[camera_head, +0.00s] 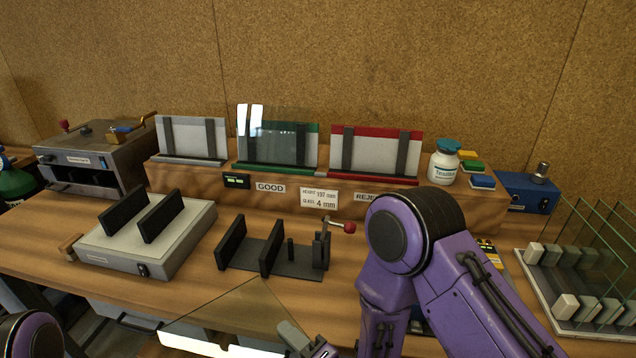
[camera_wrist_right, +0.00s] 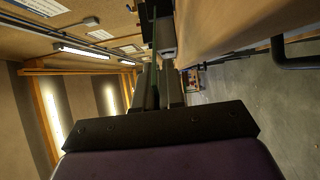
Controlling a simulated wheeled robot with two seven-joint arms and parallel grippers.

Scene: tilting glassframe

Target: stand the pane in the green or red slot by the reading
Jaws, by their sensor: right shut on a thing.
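My right gripper (camera_head: 308,348) is low at the front edge of the bench, shut on a clear glass pane (camera_head: 250,305). The pane is tilted, with a corner pointing up toward the bench. In the right wrist view the fingers (camera_wrist_right: 160,88) close on its thin edge. The green slot (camera_head: 313,148) stands on the back ledge above a GOOD label (camera_head: 270,187), with a clear sheet (camera_head: 275,135) showing in front of its white back. The red slot (camera_head: 375,132) stands to its right and looks empty. A small dark display (camera_head: 236,181) sits left of the GOOD label; its digits are unreadable.
A black gauge fixture with a red-knobbed lever (camera_head: 335,226) stands mid-bench. A card (camera_head: 319,198) reads about 197 mm height, 4 mm glass. Left is a grey block with black rails (camera_head: 150,235). A rack of glass panes (camera_head: 590,270) is at right, a white bottle (camera_head: 444,165) behind.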

